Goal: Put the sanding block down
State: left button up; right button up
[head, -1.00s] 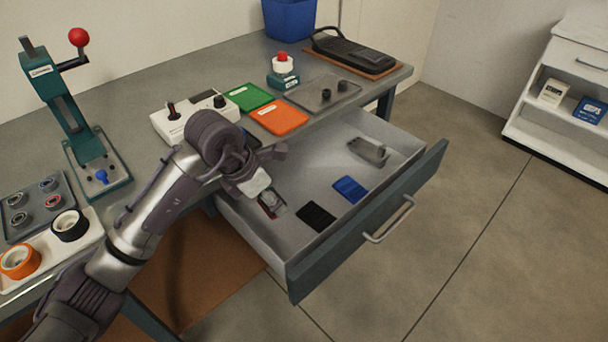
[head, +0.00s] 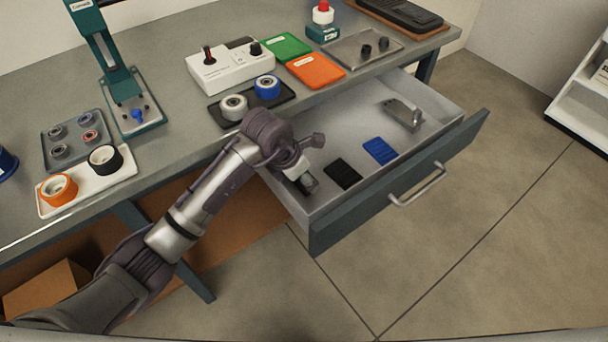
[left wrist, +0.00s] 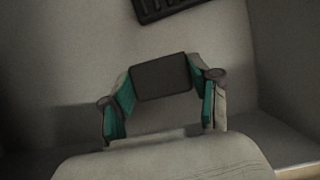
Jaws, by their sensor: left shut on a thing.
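The sanding block is a dark grey block (left wrist: 162,77) between the teal-padded fingers of my left gripper (left wrist: 160,95) in the left wrist view. The gripper is shut on it. In the head view my left gripper (head: 302,177) points down into the near left part of the open drawer (head: 330,236). The arm and wrist hide most of the block there. I cannot tell whether the block touches the drawer floor. My right gripper is in neither view.
In the drawer lie a black ribbed pad (head: 343,173), a blue ribbed pad (head: 380,151) and a grey metal piece (head: 404,114). The black pad is close to the gripper. The workbench (head: 185,110) above holds a white control box (head: 230,67) and a dark tray with two wheels (head: 225,118).

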pick_arm(q)
jog(key=o, duration=1.1)
jog(key=shift+o, duration=0.8)
jog(key=shift+r, duration=0.15)
jog(key=v, duration=1.1)
jog(key=shift+s+a+r, duration=0.15)
jog(key=shift+s+r, duration=0.05)
jog(key=shift+r, duration=0.15)
